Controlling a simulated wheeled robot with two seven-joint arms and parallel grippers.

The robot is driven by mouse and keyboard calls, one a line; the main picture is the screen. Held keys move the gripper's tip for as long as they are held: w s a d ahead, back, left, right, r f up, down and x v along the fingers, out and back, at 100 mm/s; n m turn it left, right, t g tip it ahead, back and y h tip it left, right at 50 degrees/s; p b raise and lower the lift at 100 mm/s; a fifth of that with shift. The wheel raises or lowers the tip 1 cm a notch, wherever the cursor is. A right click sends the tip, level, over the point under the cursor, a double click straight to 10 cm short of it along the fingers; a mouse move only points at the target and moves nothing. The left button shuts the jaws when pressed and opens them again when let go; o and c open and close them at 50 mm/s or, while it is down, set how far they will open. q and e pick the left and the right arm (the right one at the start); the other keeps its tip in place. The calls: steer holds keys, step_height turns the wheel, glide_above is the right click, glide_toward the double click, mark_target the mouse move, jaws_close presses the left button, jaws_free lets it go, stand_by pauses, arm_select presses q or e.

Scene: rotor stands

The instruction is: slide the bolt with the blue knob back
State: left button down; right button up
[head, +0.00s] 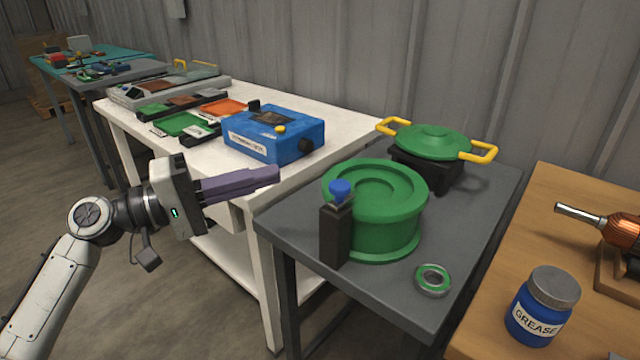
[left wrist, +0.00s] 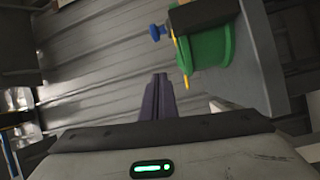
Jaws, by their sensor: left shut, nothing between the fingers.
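The blue knob (head: 341,188) sits on top of a dark upright block (head: 336,236) at the front left of a grey table. The block stands right beside a green round housing (head: 376,215) with a stepped top. In the left wrist view the blue knob (left wrist: 156,33) shows near the top, beside the green housing (left wrist: 208,48). My left gripper (head: 278,174) is shut and empty, left of the knob and apart from it, its purple fingers pointing right. The fingers also show in the left wrist view (left wrist: 158,82). The bolt's shaft is not clearly visible. My right gripper is not in view.
A green lid with yellow handles (head: 434,140) sits behind the housing. A green-and-silver ring (head: 433,280) lies in front. A blue box (head: 274,134) stands on the white table. A grease jar (head: 543,305) stands on the wooden table at right.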

mark_target(342, 193)
arm_select(q)
steer(key=shift+r, duration=0.1)
steer(key=f+p+x, duration=0.1)
steer(key=x, duration=0.9)
steer(key=s, duration=0.2)
steer(key=s+p, duration=0.1)
steer(key=s, duration=0.1)
steer(key=shift+d+r, duration=0.15)
steer(key=shift+d, duration=0.15)
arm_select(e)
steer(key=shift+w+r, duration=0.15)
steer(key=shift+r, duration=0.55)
